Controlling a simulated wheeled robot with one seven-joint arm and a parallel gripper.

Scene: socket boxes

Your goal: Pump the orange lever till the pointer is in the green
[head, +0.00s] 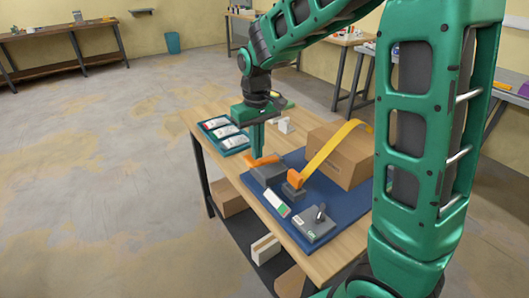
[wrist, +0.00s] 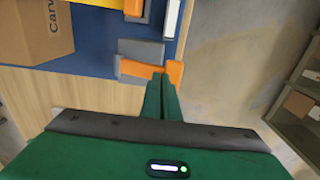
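The orange lever (head: 263,160) sits on a dark grey block (head: 268,176) on the blue mat. In the wrist view the lever (wrist: 135,68) lies across the picture just beyond my fingertips. My gripper (head: 257,150) points down at the lever. Its two fingers (wrist: 161,78) are close together with only a thin dark line between them, and their tips overlap the lever's near edge. I cannot tell whether they touch it. A small tilted white panel with green and red (head: 278,212) stands in front of the block; no pointer can be made out.
The blue mat (head: 345,208) also holds a grey switch box (head: 315,226), an orange piece with a yellow strip (head: 295,183) and a cardboard box (head: 343,160). A teal tray (head: 222,130) with packets is at the table's far left. Bare wood lies left of the mat.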

